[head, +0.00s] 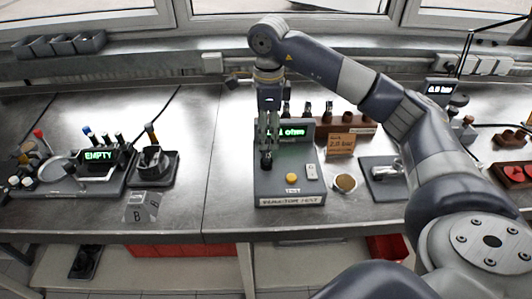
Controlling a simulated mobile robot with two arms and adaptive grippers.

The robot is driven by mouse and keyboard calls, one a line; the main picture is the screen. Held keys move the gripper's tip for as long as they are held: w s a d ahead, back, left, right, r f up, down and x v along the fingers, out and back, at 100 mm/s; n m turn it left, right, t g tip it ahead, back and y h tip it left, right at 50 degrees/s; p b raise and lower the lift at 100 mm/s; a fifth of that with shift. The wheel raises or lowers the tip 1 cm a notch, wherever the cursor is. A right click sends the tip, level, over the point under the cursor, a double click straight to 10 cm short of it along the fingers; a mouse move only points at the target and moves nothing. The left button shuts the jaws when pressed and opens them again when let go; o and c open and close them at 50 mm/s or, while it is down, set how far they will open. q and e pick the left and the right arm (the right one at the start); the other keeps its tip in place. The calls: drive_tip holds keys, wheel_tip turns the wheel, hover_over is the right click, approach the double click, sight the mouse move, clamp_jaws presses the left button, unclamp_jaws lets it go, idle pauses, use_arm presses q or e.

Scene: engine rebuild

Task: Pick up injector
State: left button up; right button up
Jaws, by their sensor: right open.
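My right gripper (268,146) reaches down from above over the grey injector test unit (288,187). It is open, with its fingers pointing down. A small dark piece, apparently an injector (266,160), stands upright in the test unit just at the fingertips; whether they touch it I cannot tell. The gripper partly covers the unit's green display (294,131). My left gripper is not in view.
A round dish (345,184) and a grey plate with a metal part (384,172) lie to the right. A station with an "EMPTY" display (99,156) stands at left.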

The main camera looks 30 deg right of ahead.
sight(265, 155)
drive_tip(key=shift+s+a+f, duration=0.1)
drive_tip(key=shift+f, duration=0.25)
wheel_tip(265, 155, down, 4)
drive_tip(key=shift+a+r+p, duration=0.15)
drive_tip(key=shift+r+p, duration=0.1)
drive_tip(key=shift+p, duration=0.8)
drive_tip(key=shift+f, duration=0.5)
drive_tip(key=c, duration=1)
clamp_jaws()
